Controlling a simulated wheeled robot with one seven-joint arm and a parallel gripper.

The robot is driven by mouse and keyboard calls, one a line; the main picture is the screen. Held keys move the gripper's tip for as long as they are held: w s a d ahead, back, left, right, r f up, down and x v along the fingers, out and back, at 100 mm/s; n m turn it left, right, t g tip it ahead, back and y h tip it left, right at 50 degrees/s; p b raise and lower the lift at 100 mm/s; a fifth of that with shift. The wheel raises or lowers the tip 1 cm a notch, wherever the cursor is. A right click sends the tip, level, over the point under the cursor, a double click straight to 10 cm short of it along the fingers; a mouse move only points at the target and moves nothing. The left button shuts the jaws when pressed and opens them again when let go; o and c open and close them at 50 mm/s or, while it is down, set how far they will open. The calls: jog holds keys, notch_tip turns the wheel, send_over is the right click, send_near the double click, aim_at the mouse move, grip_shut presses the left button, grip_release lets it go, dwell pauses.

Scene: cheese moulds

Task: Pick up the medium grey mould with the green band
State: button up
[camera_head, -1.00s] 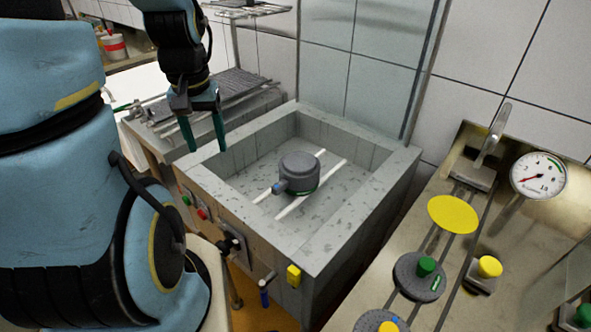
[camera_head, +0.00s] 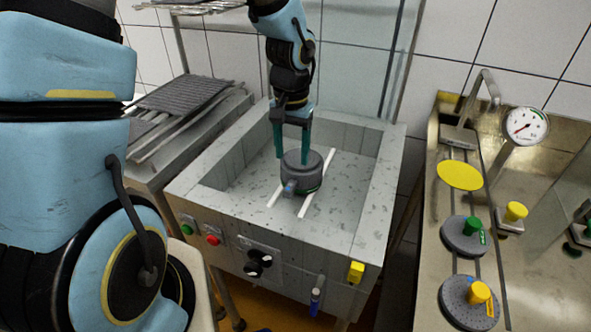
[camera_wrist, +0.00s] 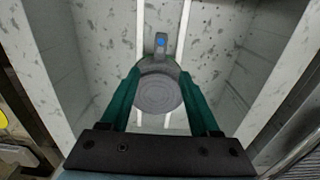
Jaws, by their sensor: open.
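A grey round mould (camera_head: 301,172) with a green band low on its side and a blue-tipped spout stands upright on two white rails (camera_head: 313,193) in the stone basin (camera_head: 192,196). My gripper (camera_head: 292,160) is open over the mould, its green fingers pointing down at the mould's far side. In the wrist view the mould (camera_wrist: 158,92) shows from above, between the two fingers of my gripper (camera_wrist: 162,90). The spout points away from the gripper's base there. I cannot tell whether either finger touches the mould. The band is mostly hidden.
The basin walls surround the mould. To the right, a metal counter (camera_head: 432,215) holds a yellow disc (camera_head: 460,174), grey discs with green (camera_head: 463,236) and yellow (camera_head: 468,303) knobs, and a gauge (camera_head: 526,126). A grey ribbed rack (camera_head: 175,93) lies at the left.

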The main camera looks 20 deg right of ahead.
aim_at(292, 181)
notch_tip(292, 181, down, 11)
jog(key=shift+r+p, duration=0.2)
jog(key=shift+p, duration=0.55)
grip_shut()
dwell(1.2)
